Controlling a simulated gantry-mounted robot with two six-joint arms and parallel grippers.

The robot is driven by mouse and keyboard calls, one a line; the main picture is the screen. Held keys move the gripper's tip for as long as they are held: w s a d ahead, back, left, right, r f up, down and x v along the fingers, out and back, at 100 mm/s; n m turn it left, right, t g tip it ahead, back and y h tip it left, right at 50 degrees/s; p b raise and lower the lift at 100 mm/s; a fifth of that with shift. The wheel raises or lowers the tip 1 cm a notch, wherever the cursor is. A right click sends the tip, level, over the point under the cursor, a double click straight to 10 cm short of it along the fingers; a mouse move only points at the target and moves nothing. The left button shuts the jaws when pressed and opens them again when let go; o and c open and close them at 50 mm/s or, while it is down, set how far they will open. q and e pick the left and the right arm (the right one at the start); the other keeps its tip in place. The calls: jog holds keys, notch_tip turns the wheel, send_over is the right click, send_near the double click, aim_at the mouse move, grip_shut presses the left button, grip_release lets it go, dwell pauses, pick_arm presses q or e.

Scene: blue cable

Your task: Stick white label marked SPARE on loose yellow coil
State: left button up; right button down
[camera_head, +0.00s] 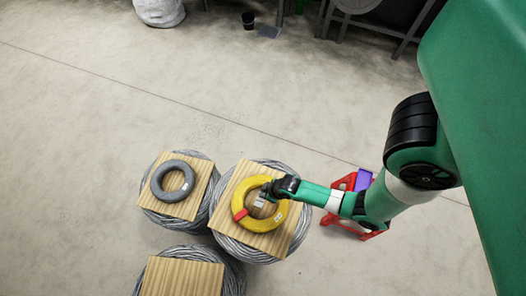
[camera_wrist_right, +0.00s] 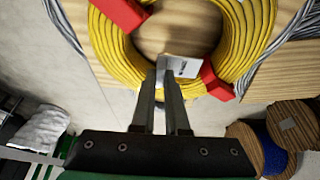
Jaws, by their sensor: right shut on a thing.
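The yellow coil (camera_head: 238,213) lies flat on a wooden board on the right-hand cable bundle. It also shows in the right wrist view (camera_wrist_right: 110,45), bound with red ties (camera_wrist_right: 215,82). My right gripper (camera_head: 264,200) is over the coil. In the right wrist view its fingers (camera_wrist_right: 168,75) are shut on a small white label (camera_wrist_right: 190,67) with a dark marking too small to read. The label overlaps the coil's inner edge and the hole near a red tie. I cannot tell whether it touches the coil. My left gripper is not in view.
A grey coil (camera_head: 172,181) lies on a board on the left bundle. A bare board (camera_head: 180,277) tops the front bundle. A red stand (camera_head: 350,222) with a purple item is under my right arm. Wooden spools (camera_wrist_right: 270,140), one with blue cable, show in the wrist view. Open floor lies behind.

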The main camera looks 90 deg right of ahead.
jog(key=shift+f, duration=0.15)
jog(key=shift+f, duration=0.25)
jog(key=shift+f+b, duration=0.35)
jog(key=shift+b, duration=0.1)
dwell(0.9)
jog(key=shift+f+p, duration=0.45)
jog(key=shift+f, duration=0.05)
dwell(4.5)
jog(key=c, duration=0.7)
grip_release()
